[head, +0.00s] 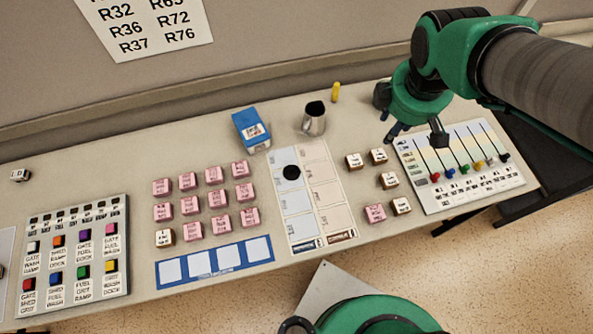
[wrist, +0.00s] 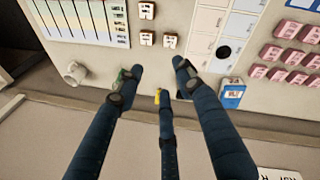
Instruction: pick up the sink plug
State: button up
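A round black disc, which looks like the sink plug (head: 291,172), lies flat on a white gridded sheet (head: 296,229) in the middle of the table. It also shows in the wrist view (wrist: 223,51), right of my fingers. My gripper (head: 416,134) is above the table's right part, near the slider panel, well to the right of the disc. In the wrist view, my gripper (wrist: 155,74) has its three fingers spread, with nothing between them. No finger touches the disc.
A blue box (head: 252,130) and a grey mug (head: 313,122) stand behind the disc. A yellow object (head: 335,92) stands farther back. Pink blocks (head: 217,198) lie left, several white-topped blocks (head: 388,180) right. A pale mug (wrist: 74,72) shows beside my fingers.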

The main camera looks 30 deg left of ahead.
jog(key=s+a+f+n, duration=0.4)
jog(key=a+f+n, duration=0.3)
jog(key=a+f, duration=0.2)
jog(key=s+a+f+n+g+h, duration=0.1)
jog(key=s+a+f+n, duration=0.3)
jog(key=a+f+n, duration=0.4)
jog(key=a+f, duration=0.1)
jog(key=a, duration=0.5)
jog(key=shift+s+a+f, duration=0.25)
jog(key=shift+a, duration=0.05)
jog(key=shift+f, duration=0.1)
jog(key=b, duration=0.2)
send_over(292, 168)
jog(key=s, duration=0.1)
jog(key=f, duration=0.7)
jog(key=shift+s+a+f, duration=0.1)
jog(key=shift+s+f, duration=0.1)
jog(key=shift+f, duration=0.2)
jog(key=shift+w+f, duration=0.1)
jog(key=shift+f, duration=0.15)
jog(key=shift+w+f+b, duration=0.25)
jog(key=shift+f+b, duration=0.35)
jog(key=shift+f, duration=0.7)
jog(key=shift+w+f+b, duration=0.2)
jog(key=shift+f+b, duration=0.4)
jog(key=shift+f, duration=0.65)
